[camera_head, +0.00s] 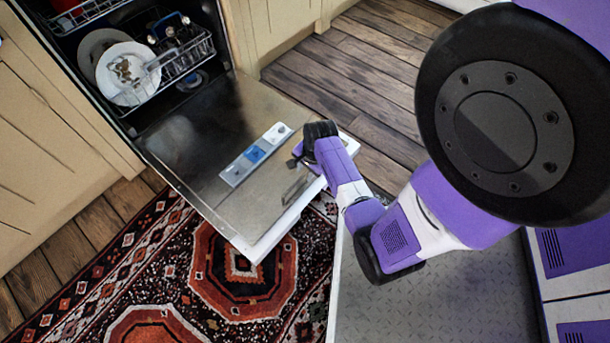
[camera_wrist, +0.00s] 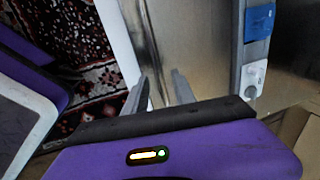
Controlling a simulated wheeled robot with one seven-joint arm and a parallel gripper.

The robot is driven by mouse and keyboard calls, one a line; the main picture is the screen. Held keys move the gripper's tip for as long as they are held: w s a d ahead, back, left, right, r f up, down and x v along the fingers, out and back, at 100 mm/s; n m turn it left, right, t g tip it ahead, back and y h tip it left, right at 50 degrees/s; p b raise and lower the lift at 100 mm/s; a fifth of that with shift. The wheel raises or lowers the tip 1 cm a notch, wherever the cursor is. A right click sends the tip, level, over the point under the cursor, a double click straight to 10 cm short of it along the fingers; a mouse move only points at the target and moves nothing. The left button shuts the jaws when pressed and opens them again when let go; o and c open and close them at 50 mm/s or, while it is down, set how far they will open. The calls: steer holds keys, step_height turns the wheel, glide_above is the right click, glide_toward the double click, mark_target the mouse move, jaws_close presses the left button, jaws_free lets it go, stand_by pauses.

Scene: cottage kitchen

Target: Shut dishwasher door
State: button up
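The dishwasher door (camera_head: 200,145) is folded down, open, nearly flat above the floor, with its metal inner side up and a white outer edge. A grey and blue dispenser strip (camera_head: 254,155) is set in it. In the wrist view the inner panel (camera_wrist: 205,45) fills the middle, with the white edge (camera_wrist: 117,40) to its left. My gripper (camera_head: 295,161) is at the door's outer right part, close over the inner panel. In the wrist view its two fingers (camera_wrist: 161,90) are apart with nothing seen between them. I cannot tell whether they touch the door.
The dishwasher's lower rack (camera_head: 180,60) holds plates and other dishes inside the cavity. Beige cabinets (camera_head: 262,35) stand on both sides. A patterned red rug (camera_head: 170,285) lies below the door's front edge. Bare wooden floor (camera_head: 355,70) shows at the upper right.

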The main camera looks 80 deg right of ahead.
steer(key=shift+w+f, duration=0.1)
steer(key=shift+f, duration=0.4)
steer(key=shift+c, duration=0.2)
jaws_close()
stand_by(1.0)
